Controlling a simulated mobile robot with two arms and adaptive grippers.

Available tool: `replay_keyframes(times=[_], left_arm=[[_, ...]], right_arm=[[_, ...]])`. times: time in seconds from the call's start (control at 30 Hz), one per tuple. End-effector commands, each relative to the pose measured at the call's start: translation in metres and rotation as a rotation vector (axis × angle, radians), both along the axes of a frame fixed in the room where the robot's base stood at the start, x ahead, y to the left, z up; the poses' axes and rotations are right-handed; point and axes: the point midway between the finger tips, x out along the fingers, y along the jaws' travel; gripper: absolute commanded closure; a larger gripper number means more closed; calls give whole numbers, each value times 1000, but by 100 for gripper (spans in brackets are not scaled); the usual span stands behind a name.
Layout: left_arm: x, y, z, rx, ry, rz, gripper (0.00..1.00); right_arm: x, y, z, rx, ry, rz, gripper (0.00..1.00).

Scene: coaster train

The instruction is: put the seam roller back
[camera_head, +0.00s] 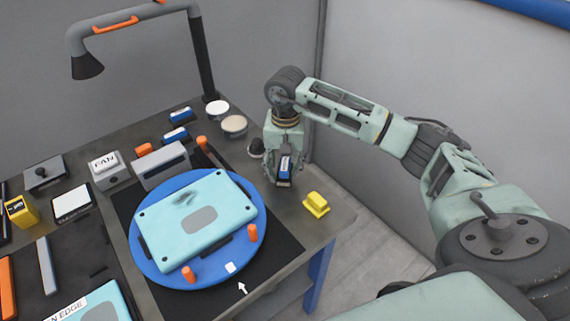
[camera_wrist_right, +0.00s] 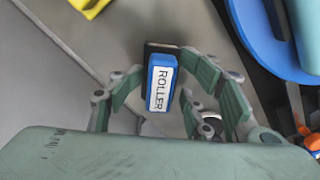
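The seam roller (camera_wrist_right: 160,85) is a blue block with a white label reading ROLLER and a dark part at its far end. It also shows in the head view (camera_head: 285,165), upright at the table's right side. My left gripper is not in view.
Left of the gripper, a blue turntable (camera_head: 259,214) carries a pale teal panel (camera_head: 165,228) among orange pegs. A yellow block (camera_head: 316,204) sits near the right table edge. A lamp (camera_head: 88,66) overhangs the back left.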

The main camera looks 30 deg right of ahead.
Motion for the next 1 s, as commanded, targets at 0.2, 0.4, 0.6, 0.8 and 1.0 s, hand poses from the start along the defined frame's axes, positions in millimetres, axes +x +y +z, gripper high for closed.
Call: replay_keyframes(times=[0.2, 0.4, 0.6, 0.8, 1.0], left_arm=[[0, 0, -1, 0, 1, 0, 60], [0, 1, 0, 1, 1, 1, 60], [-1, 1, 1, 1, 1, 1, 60], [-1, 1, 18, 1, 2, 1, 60], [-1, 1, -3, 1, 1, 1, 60]], right_arm=[[-1, -1, -3, -3, 5, 0, 53], [-1, -1, -1, -4, 3, -1, 53], [0, -1, 1, -3, 1, -1, 53], [0, -1, 18, -2, 1, -1, 53], [2, -2, 56, -3, -9, 0, 53]])
